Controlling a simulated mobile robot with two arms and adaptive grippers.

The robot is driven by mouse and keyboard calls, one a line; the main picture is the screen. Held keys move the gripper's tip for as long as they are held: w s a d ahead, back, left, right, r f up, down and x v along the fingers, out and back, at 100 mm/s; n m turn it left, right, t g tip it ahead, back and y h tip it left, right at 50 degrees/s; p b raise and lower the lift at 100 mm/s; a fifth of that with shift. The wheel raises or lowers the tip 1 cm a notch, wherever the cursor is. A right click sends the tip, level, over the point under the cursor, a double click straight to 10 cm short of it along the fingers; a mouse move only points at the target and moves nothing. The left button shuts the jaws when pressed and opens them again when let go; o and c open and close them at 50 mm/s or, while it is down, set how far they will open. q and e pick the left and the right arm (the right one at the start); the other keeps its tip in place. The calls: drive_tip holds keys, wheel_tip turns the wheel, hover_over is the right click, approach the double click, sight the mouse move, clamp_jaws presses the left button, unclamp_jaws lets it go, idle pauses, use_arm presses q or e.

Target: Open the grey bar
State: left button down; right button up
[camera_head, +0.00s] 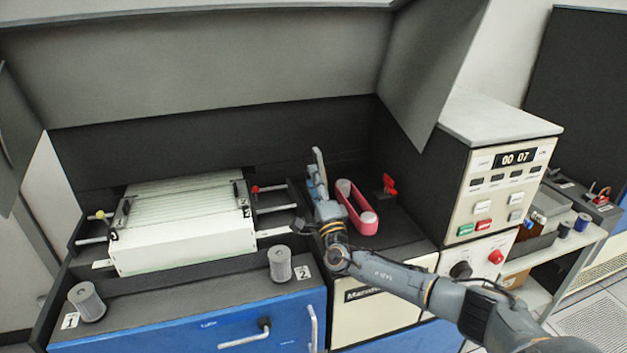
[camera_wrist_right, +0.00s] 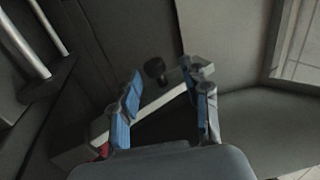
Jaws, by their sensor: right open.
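The light grey bar (camera_head: 318,160) stands up at the back of the dark recess right of the white card stack, in the head view. In the right wrist view the grey bar (camera_wrist_right: 160,102) runs diagonally past the fingers, with a black knob near its upper part. My right gripper (camera_head: 317,187) is at the bar's lower visible part, its blue fingertips around or just before it. In the wrist view the right gripper (camera_wrist_right: 165,95) is open, with the bar showing between its fingers. I cannot tell whether they touch. My left gripper is not in view.
A pink belt loop around rollers (camera_head: 368,222) and a red lever (camera_head: 389,184) are close right of my gripper. The card stack (camera_head: 180,225) lies left on rails. Grey cylinders (camera_head: 280,264) stand in front. A control panel (camera_head: 500,190) rises at right.

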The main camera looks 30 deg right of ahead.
drive_tip(key=v, duration=1.1)
drive_tip(key=shift+s, duration=0.25)
drive_tip(key=shift+a, duration=0.15)
